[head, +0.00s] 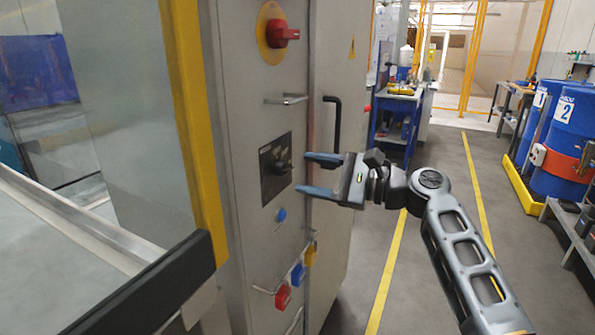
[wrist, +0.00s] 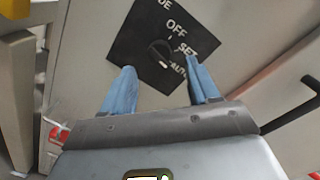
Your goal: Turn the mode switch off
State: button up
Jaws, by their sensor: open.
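The mode switch (head: 281,168) is a dark knob on a black square plate on the front of a grey cabinet. In the wrist view the knob (wrist: 160,50) sits on the plate (wrist: 150,28) with the labels OFF, SET and AUTO. Its white mark appears to lie between SET and AUTO, but I cannot tell exactly. My gripper (head: 305,174) is open and empty, in front of the plate. In the wrist view its two blue fingers (wrist: 162,88) point toward the knob, one to each side and short of it.
A red rotary handle (head: 285,33) on a yellow disc and a metal handle (head: 287,99) are above the plate. A blue button (head: 282,215) and coloured plugs (head: 283,295) are below. A black door handle (head: 333,122) is to the right.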

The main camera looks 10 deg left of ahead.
aim_at(291, 171)
jog(key=shift+x, duration=1.95)
jog(key=shift+c, duration=0.3)
jog(key=c, duration=1)
